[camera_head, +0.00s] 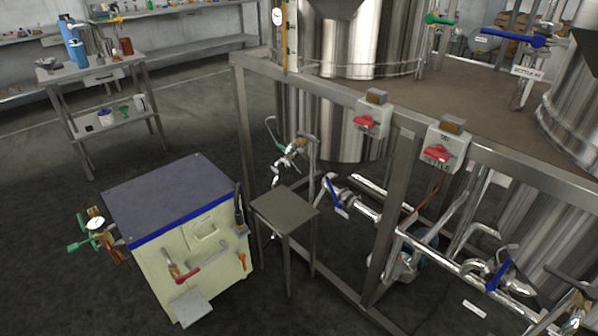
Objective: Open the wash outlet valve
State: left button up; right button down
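Several valves are in view, and I cannot tell from any readable label which is the wash outlet valve. A blue-handled valve (333,193) sits on the pipe below the left tank, its handle slanting across the pipe line. Another blue-handled valve (497,275) is on the low piping at the right. A third blue-handled valve (512,40) is at the upper right, above a small label plate. A red-handled valve (202,271) is on the front of the cream cabinet (190,245). Neither of my grippers shows.
A steel frame (400,190) with red-switch boxes (371,117) carries the tanks (345,100). A small metal stand (285,208) is between cabinet and frame. A steel cart (90,75) is at the left. The floor (190,125) between cart and cabinet is clear.

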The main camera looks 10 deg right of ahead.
aim_at(332, 191)
jog(key=z, duration=0.2)
jog(key=i, duration=2.1)
jog(key=z, duration=0.7)
